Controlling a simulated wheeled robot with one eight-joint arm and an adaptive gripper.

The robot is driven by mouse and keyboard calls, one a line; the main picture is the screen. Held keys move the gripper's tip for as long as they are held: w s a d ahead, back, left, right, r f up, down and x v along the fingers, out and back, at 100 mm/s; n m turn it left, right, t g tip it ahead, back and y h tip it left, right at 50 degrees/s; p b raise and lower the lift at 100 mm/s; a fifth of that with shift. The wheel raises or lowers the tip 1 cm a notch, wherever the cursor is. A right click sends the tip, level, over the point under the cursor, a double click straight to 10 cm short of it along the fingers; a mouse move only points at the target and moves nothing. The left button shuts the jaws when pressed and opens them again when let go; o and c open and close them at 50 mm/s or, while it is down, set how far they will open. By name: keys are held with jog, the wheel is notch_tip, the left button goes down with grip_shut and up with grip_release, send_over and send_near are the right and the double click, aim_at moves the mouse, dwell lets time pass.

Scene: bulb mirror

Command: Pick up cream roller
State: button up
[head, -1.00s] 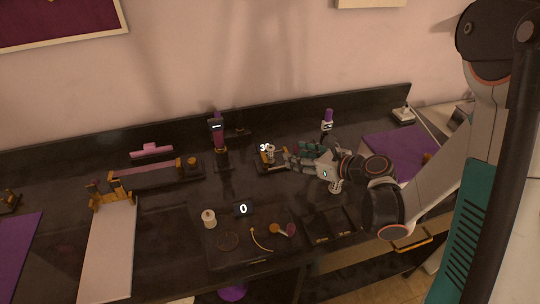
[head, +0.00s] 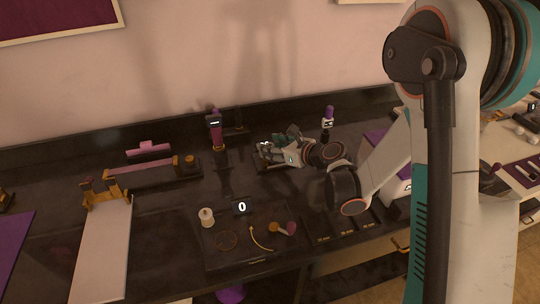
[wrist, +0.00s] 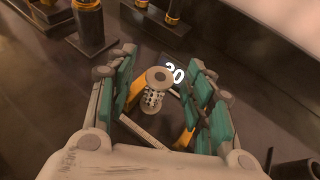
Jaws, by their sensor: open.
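A small upright roller (wrist: 155,90) with a round cream top and a patterned light-and-dark body stands between my gripper's fingers in the wrist view. In the head view my gripper (head: 268,152) is at the small dark stand behind the tray and hides most of the roller. Another cream spool-shaped piece (head: 207,217) stands on the front tray, apart from the gripper.
A lit number display (wrist: 174,74) is close behind the roller. A dark tray (head: 225,262) in front holds a ring, a hooked piece and a round-headed tool. A purple-topped post (head: 327,122) stands right of the gripper, and a dark post (head: 216,135) left.

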jog(key=shift+w+a+f, duration=0.25)
jog(key=shift+w+a, duration=0.15)
jog(key=shift+a, duration=0.05)
jog(key=shift+c, duration=0.6)
jog(key=c, duration=1)
jog(key=shift+r, duration=0.1)
grip_shut()
